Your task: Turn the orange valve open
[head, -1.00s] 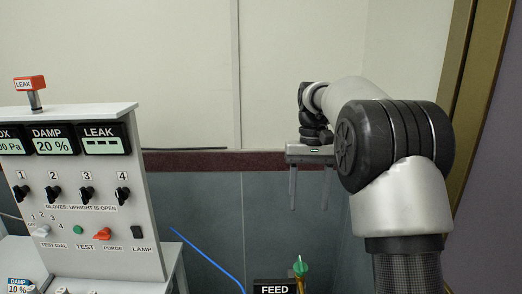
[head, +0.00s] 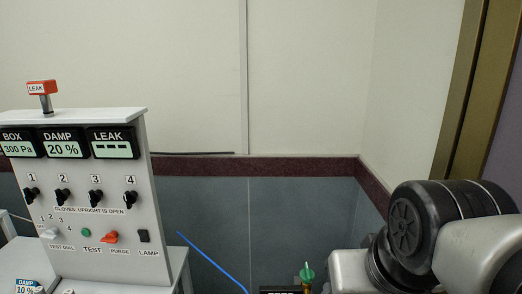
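The handle looks roughly sideways, with a slight tilt. Nothing touches it. My gripper is not visible in the head view; only dark and grey links of my arm show at the lower right, well away from the panel. Whether the gripper is open or shut is hidden.
The panel also carries several black knobs, a white test dial (head: 48,233), a green button (head: 86,232) and a lamp switch (head: 143,236). A green-topped valve (head: 307,272) stands at the bottom edge. A blue line (head: 212,262) runs between them.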

